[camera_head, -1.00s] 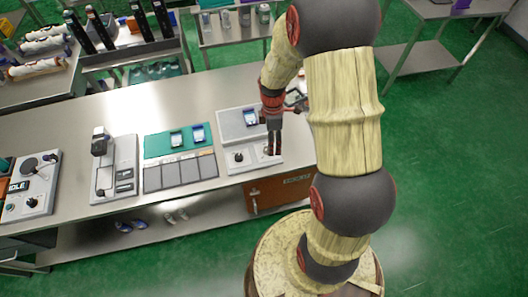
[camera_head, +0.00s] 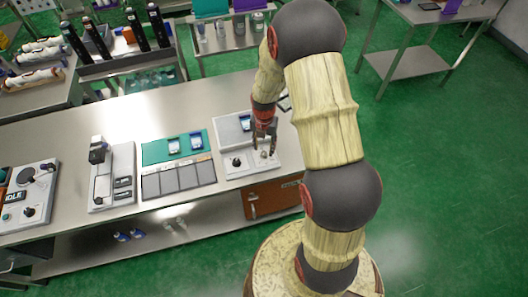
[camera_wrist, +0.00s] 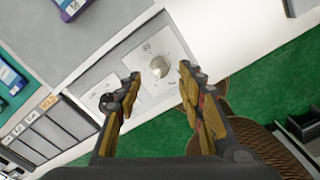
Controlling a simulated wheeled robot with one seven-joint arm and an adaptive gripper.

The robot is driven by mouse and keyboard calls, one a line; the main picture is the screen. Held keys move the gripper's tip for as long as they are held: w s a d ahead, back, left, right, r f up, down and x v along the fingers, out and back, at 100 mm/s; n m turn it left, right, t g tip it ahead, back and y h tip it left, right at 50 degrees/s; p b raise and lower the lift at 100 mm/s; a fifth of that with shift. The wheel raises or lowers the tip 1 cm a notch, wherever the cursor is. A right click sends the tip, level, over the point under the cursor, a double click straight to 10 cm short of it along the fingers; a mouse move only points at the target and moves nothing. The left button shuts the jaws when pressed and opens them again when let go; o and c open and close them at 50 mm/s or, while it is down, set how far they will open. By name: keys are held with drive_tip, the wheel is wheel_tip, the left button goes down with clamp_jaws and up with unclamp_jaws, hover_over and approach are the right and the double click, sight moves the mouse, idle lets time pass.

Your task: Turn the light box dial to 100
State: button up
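The light box (camera_head: 230,128) is a pale grey unit with a blue-screened item on its upper part, at the right end of the steel bench. Its front panel carries a black knob (camera_head: 236,161) at left and a small round silvery dial, seen in the wrist view (camera_wrist: 159,67), at right. My gripper (camera_head: 264,150) is over the right side of the panel. In the wrist view my gripper (camera_wrist: 159,78) is open, its two fingers on either side of the silvery dial, with visible gaps. Contact is not seen. The dial's markings are too small to read.
A teal-and-grey tray (camera_head: 150,153) with blue-screened items lies left of the light box. A device with a post (camera_head: 124,160) and an IDLE-labelled unit (camera_head: 45,178) stand further left. An orange drawer (camera_head: 262,200) is below the bench edge.

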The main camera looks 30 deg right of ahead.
sight(264, 153)
drive_tip(key=shift+f, duration=1.95)
drive_tip(key=shift+c, duration=0.2)
clamp_jaws()
